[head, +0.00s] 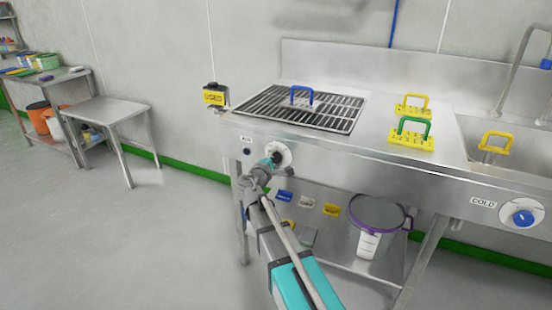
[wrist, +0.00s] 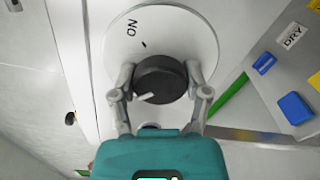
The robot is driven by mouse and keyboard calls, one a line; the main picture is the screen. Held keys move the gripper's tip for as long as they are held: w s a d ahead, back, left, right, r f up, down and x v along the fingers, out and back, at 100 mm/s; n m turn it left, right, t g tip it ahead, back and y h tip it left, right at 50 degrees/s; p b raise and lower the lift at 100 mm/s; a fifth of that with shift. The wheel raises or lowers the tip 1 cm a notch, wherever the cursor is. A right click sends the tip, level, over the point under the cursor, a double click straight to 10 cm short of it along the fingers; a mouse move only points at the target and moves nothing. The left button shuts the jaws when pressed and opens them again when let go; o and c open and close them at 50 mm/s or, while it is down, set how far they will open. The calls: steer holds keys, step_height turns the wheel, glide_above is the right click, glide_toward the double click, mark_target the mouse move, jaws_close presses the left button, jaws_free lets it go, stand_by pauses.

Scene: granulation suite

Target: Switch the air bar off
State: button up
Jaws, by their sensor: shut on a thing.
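The air bar's control is a black knob (wrist: 158,74) on a round white dial plate (wrist: 185,30) in the wrist view. In the head view the white plate (head: 284,150) shows on the bench's front panel, the knob mostly hidden behind my gripper (head: 273,160). My gripper (wrist: 160,86) is shut on the knob, one finger on each side. The word ON and a short tick stand at the upper left of the plate. The knob's white pointer line points to the lower left, away from that tick. No OFF mark is visible.
A grille (head: 300,108) with a blue-handled tool (head: 302,97) lies on the bench above. A COLD knob (head: 522,213) with a blue centre is at the far right. A bucket (head: 375,225) stands on the shelf below.

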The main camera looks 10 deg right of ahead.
steer(key=o, duration=1.1)
steer(key=shift+o, duration=0.2)
steer(key=v, duration=1.2)
steer(key=shift+d, duration=0.1)
